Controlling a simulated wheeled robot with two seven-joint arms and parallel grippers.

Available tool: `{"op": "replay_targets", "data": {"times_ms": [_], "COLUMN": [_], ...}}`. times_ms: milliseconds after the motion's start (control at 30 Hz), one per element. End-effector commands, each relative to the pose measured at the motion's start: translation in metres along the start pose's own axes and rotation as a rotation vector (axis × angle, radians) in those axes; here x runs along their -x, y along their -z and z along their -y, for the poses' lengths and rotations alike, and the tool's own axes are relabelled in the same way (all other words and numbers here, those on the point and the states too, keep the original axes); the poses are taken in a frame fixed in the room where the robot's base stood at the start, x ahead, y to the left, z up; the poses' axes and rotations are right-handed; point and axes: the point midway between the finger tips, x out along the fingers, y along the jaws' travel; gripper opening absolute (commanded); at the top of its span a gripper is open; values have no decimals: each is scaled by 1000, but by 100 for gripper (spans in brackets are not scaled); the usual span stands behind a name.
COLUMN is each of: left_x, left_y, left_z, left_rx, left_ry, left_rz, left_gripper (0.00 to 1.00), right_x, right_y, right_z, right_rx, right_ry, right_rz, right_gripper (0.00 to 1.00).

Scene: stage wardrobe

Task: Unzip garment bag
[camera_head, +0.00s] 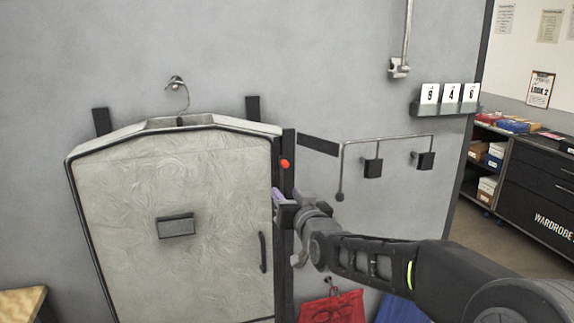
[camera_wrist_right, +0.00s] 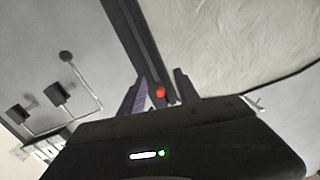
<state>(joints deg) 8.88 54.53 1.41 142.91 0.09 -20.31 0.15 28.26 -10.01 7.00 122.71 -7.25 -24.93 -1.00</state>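The garment bag (camera_head: 180,255) is a pale, wrinkled panel with a dark edge, hanging against the grey wall; its surface also shows in the right wrist view (camera_wrist_right: 225,45). A dark vertical strip (camera_head: 288,145) runs along its right side. A small red-orange knob (camera_head: 285,164) sits on this strip. My right gripper (camera_head: 286,193) is at the strip just below the knob. In the right wrist view its fingers stand apart, with the red knob (camera_wrist_right: 160,92) seen between them; contact cannot be told. My left gripper is out of view.
A metal rail with two black blocks (camera_head: 373,168) is on the wall to the right. A number shelf (camera_head: 445,109) is farther right. Red cloth (camera_head: 333,308) hangs low beneath my right arm. A wooden surface (camera_head: 22,302) is at lower left.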

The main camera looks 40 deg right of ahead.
Motion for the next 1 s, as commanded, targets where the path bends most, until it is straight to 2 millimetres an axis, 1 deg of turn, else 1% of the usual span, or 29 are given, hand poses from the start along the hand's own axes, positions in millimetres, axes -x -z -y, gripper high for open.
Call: {"op": "replay_targets", "data": {"times_ms": [33,100,167,467,567,667,767,1000], "left_x": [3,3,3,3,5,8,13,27], "left_y": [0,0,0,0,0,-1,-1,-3], "left_z": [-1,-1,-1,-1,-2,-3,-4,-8], "left_rx": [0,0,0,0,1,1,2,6], "left_ry": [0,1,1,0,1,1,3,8], "left_rz": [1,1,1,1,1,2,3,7], "left_gripper": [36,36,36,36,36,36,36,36], "right_x": [6,11,13,13,10,2,-10,-47], "right_y": [24,41,48,48,49,50,51,54], "right_z": [-5,-9,-10,-10,-10,-10,-10,-10], "right_rx": [10,18,21,21,21,21,21,19], "right_ry": [-11,-20,-23,-23,-23,-22,-22,-22], "right_rz": [-39,-69,-81,-82,-82,-80,-78,-78], "right_gripper": [39,39,39,39,39,39,39,39]}}
